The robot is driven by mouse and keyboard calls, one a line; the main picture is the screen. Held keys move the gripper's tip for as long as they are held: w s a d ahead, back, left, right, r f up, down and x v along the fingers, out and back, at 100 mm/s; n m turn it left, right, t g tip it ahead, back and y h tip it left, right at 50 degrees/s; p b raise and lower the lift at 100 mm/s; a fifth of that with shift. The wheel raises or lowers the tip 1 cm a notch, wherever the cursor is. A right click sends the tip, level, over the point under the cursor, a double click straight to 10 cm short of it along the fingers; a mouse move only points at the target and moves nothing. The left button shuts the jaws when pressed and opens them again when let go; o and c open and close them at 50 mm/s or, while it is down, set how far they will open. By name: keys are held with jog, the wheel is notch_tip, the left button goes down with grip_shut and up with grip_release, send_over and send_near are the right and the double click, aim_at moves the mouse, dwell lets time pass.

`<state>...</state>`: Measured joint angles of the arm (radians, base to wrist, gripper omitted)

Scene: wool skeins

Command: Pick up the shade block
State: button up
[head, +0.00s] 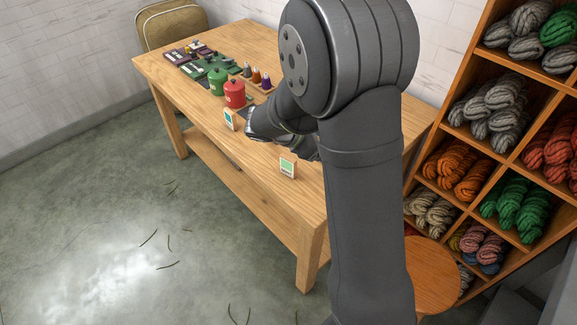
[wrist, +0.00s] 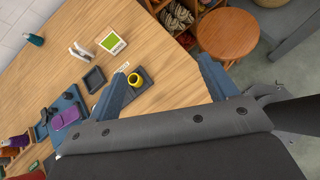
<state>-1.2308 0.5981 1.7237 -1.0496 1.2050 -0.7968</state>
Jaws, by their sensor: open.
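Two small upright white blocks with coloured faces stand on the wooden table (head: 365,143). One block (head: 288,167) has a green face and stands near the front edge; it looks like the green-faced block in the wrist view (wrist: 112,40). The other block (head: 229,119) has a blue-teal face and stands farther left; a white block (wrist: 80,50) in the wrist view seems to be it, nearly edge-on. I cannot tell for sure which is the shade block.
A yellow piece in a dark holder (wrist: 134,80) is close to the left finger. A dark square tray (wrist: 94,78) lies beside it. Red (head: 235,94) and green (head: 217,80) canisters stand farther left. A wool shelf (head: 480,140) and round stool (head: 432,275) are at right.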

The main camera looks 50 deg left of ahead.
jog(key=s+a+r+n+t+y, duration=0.15)
jog(key=s+a+n+y, duration=0.25)
jog(key=s, duration=0.5)
jog(key=s+a+n+t+y, duration=0.2)
jog(key=s+a+n+y, duration=0.15)
jog(key=s, duration=0.45)
send_near(287, 165)
jog(key=shift+n+g, duration=0.25)
jog(key=shift+n, duration=0.2)
jog(key=x, duration=1.2)
jog(key=shift+w, duration=0.4)
jog(key=shift+a, duration=0.1)
jog(key=c, duration=1.1)
